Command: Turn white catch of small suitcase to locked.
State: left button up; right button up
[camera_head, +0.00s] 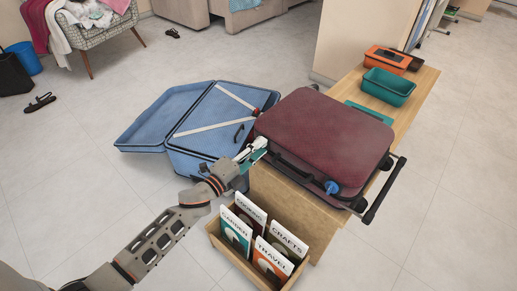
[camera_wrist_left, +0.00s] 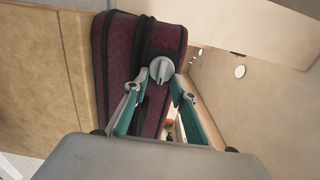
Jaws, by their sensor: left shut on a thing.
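The small suitcase (camera_head: 325,140) is dark red and lies closed on a wooden bench. Its side and dark seam also show in the left wrist view (camera_wrist_left: 116,65). The white catch (camera_wrist_left: 161,69) is a pale round knob with a raised ridge on that side. My left gripper (camera_head: 257,150) is at the left end of the case's front side. In the left wrist view its teal fingers (camera_wrist_left: 156,92) are on either side of the catch, shut on it. The catch's outline is hard to separate from the gripper in the head view. My right gripper is not in view.
A blue catch (camera_head: 332,187) and a dark handle are on the case's front. The wooden bench (camera_head: 417,88) carries a green bin (camera_head: 388,86) and an orange box (camera_head: 387,59). An open blue suitcase (camera_head: 150,118) lies left; a book crate (camera_head: 226,251) stands in front.

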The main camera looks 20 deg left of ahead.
pick_arm(q)
jog(key=shift+a, duration=0.1)
jog(key=o, duration=1.1)
jog(key=v, duration=1.2)
jog(key=shift+r, duration=0.1)
